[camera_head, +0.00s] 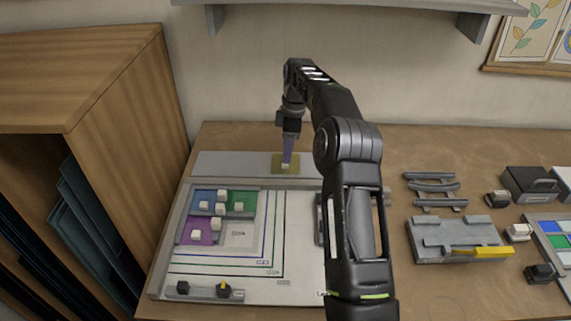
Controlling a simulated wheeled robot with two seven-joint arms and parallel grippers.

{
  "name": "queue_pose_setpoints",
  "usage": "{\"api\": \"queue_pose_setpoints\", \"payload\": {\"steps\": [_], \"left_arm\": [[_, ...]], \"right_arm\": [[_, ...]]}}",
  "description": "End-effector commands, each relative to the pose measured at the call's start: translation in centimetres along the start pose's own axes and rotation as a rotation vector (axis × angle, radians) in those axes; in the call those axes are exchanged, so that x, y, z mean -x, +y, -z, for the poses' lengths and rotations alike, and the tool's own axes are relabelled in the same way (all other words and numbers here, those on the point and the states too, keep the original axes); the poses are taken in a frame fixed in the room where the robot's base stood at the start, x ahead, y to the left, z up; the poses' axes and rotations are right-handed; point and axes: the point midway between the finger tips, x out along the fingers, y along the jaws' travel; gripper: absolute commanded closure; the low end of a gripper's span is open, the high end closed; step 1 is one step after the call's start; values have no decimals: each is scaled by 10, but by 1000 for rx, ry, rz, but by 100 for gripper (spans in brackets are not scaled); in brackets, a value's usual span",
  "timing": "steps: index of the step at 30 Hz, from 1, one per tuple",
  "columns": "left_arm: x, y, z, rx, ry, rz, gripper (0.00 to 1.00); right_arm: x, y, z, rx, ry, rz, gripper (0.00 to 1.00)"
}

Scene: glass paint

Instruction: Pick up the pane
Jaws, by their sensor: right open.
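A small olive-yellow pane (277,168) lies flat on a pale grey strip at the back of the table. My right gripper (287,162) points down just over this pane, with its fingertips at or very near it. The fingers overlap in this view, and I cannot tell whether they touch the pane or a small pale spot at its middle. Blue (201,195), green (247,197) and purple (186,236) panes lie together on the white board, with several small white blocks on them. My left gripper is not in view.
My right arm hides the board's right part. A grey fixture (455,240) with a yellow bar (493,252), curved grey racks (433,187) and a dark box (530,183) stand at the right. A wooden cabinet (130,130) borders the left; a shelf (340,5) hangs above.

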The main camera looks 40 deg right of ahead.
Motion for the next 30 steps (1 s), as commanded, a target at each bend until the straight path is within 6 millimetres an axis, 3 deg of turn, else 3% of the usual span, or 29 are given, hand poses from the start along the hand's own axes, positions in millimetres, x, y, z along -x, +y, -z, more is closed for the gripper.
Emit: {"api": "queue_pose_setpoints", "payload": {"steps": [8,20,30], "left_arm": [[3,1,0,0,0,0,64],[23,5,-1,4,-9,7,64],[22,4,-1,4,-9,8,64]], "right_arm": [[-2,0,0,0,-1,2,55],[-49,2,-3,-1,-1,1,55],[-52,2,-3,0,0,0,55]]}}
